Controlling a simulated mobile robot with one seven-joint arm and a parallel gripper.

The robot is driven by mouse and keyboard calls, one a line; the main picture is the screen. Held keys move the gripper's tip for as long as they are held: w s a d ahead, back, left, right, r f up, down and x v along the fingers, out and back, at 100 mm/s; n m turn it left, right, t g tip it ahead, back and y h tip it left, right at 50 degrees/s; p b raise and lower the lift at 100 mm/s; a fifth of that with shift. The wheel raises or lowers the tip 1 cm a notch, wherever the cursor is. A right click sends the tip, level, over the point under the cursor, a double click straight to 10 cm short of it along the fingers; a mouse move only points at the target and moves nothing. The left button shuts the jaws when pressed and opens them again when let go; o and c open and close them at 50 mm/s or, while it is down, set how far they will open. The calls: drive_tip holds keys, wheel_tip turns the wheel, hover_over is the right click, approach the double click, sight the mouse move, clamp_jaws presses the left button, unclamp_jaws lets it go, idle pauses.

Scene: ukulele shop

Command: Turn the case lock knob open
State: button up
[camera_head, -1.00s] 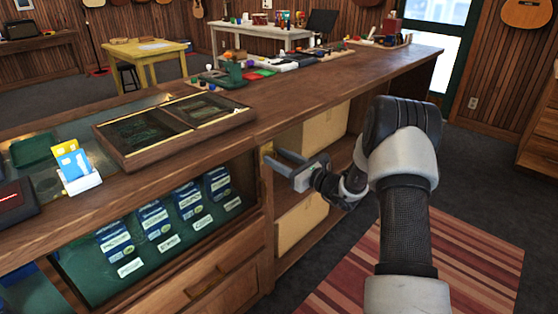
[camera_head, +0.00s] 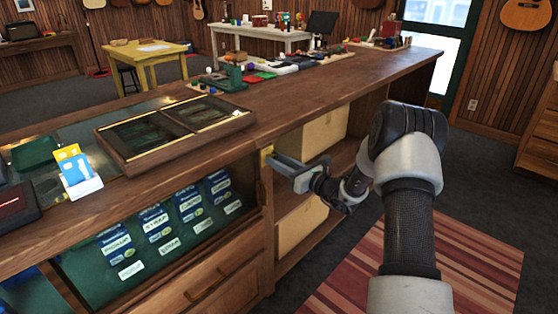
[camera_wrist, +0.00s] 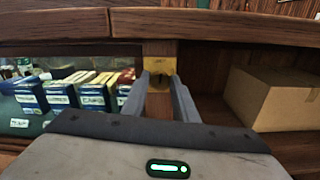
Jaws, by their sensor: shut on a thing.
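The case lock is a brass plate (camera_head: 267,152) on the wooden post between the glass-front display and the open shelves. In the wrist view the brass plate (camera_wrist: 159,63) lies straight ahead, with the small dark knob at its middle between the fingertips. My gripper (camera_head: 272,163) reaches the post from the right, its fingertips at the lock. In the wrist view my gripper (camera_wrist: 159,80) has one finger on each side of the knob and is shut on it. The fingers hide most of the knob, so its turn angle is hard to tell.
The wooden counter top (camera_head: 330,92) overhangs just above the lock. Left of the post is the display with blue string packs (camera_head: 186,205); right of it, shelves hold a cardboard box (camera_wrist: 272,97). A drawer handle (camera_head: 207,284) is below. A striped rug (camera_head: 365,265) lies on the floor.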

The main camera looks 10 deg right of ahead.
drive_tip(key=m+p, duration=0.1)
drive_tip(key=m, duration=0.1)
drive_tip(key=m+p, duration=0.2)
drive_tip(key=shift+d+r, duration=0.15)
drive_tip(key=shift+r, duration=0.05)
drive_tip(key=m+p, duration=0.2)
drive_tip(key=m, duration=0.2)
drive_tip(key=shift+p, duration=0.35)
drive_tip(key=shift+f+m+p, duration=0.2)
drive_tip(key=shift+m+p, duration=0.8)
drive_tip(key=shift+m, duration=1.1)
drive_tip(key=shift+f+m+p, duration=0.15)
drive_tip(key=shift+m+p, duration=0.8)
drive_tip(key=shift+m, duration=1.15)
drive_tip(key=o, duration=1)
drive_tip(key=p+v, duration=0.1)
drive_tip(key=v, duration=1.6)
drive_tip(key=shift+s+d, duration=0.1)
